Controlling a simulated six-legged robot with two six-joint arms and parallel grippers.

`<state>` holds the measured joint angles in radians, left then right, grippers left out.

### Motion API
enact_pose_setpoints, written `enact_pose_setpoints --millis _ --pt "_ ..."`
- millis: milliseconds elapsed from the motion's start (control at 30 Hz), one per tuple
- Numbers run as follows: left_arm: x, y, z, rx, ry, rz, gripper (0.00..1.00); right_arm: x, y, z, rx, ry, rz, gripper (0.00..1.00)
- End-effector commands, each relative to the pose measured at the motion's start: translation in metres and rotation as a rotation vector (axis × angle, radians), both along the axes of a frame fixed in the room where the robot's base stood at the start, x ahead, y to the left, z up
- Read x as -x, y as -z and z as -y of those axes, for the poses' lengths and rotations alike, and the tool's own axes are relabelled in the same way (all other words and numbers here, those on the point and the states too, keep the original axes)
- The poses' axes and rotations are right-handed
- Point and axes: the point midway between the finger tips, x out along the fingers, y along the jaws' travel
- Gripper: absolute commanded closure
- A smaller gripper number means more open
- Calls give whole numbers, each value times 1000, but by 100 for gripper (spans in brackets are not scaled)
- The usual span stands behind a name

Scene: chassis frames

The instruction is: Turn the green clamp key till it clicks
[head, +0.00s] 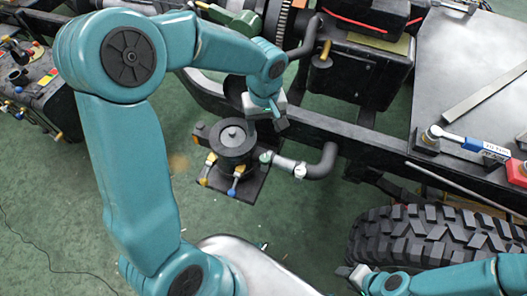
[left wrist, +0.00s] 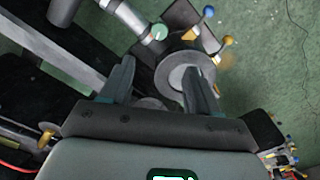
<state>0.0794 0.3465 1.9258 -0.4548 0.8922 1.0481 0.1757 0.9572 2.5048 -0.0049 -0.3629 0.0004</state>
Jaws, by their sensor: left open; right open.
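The green clamp key (head: 265,157) is a small green disc at the end of a silver pipe clamp (head: 285,164), right beside a dark round canister (head: 232,140). In the left wrist view the green key (left wrist: 160,32) shows beyond my fingertips, with the canister (left wrist: 183,80) partly behind the right finger. My left gripper (head: 265,122) is open just above and behind the key in the head view, apart from it. Its two fingers (left wrist: 157,72) stand wide with nothing gripped between them. My right gripper (head: 352,274) is at the bottom, partly visible, open.
Yellow- and blue-tipped levers (head: 237,172) stick out from the canister. A black bent hose (head: 322,163) leads from the clamp to the chassis rail (head: 350,135). A large tyre (head: 430,235) stands at lower right. A blue-handled ratchet (head: 465,142) lies on the chassis.

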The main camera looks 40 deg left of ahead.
Motion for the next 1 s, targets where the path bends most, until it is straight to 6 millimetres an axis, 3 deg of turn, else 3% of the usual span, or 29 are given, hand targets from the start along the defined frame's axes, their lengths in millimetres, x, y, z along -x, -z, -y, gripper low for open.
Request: enact_pose_setpoints --millis 400,600,767,1000 --pt "1 100 1 2 5 -6 39 0 8 0 0 0 0 57" --pt "1 135 0 1 6 -5 39 0 11 0 0 0 0 57" --pt "1 147 -1 1 5 -2 39 0 11 0 0 0 0 57" --pt "0 150 -1 0 6 0 39 0 11 0 0 0 0 57"
